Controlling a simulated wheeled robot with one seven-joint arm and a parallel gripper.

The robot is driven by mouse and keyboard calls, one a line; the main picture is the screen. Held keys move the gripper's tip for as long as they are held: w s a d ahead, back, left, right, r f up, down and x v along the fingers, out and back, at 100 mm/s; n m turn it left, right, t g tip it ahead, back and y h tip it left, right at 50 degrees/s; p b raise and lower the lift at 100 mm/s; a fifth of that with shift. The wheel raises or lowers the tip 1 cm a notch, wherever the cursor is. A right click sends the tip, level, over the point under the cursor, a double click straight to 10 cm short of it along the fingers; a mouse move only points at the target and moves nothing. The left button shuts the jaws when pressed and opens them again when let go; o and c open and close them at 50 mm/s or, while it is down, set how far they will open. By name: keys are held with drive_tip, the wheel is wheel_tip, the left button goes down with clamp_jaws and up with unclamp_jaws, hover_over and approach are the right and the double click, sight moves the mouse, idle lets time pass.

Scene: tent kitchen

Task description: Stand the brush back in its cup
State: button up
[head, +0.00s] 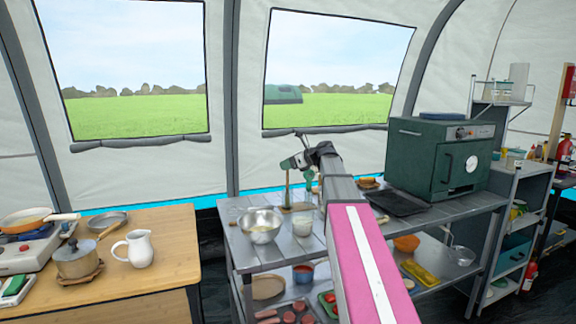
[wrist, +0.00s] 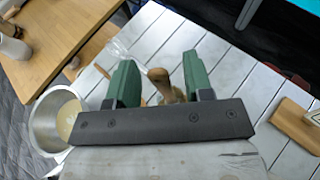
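My gripper (wrist: 159,62) points down over the slatted metal table, its two green fingers apart. In the wrist view a brown wooden handle, which looks like the brush (wrist: 159,77), lies between the fingers with space on both sides. Its lower part is hidden behind the gripper's dark bar. In the head view my gripper (head: 298,180) is above the table behind my pink and white arm; the brush is hard to make out there. A faint clear outline also shows beside the left finger (wrist: 117,50).
A metal bowl (head: 260,226) stands left of the glass and also shows in the wrist view (wrist: 42,125). A dark tray (head: 397,203) and a green oven (head: 438,158) are to the right. A wooden counter (head: 150,280) with a white jug (head: 138,248) is at left.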

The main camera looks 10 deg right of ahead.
drive_tip(key=shift+s+d, duration=0.1)
drive_tip(key=v, duration=1)
drive_tip(key=shift+d+r, duration=0.15)
drive_tip(key=shift+d, duration=0.05)
drive_tip(key=shift+s, duration=0.1)
idle(0.3)
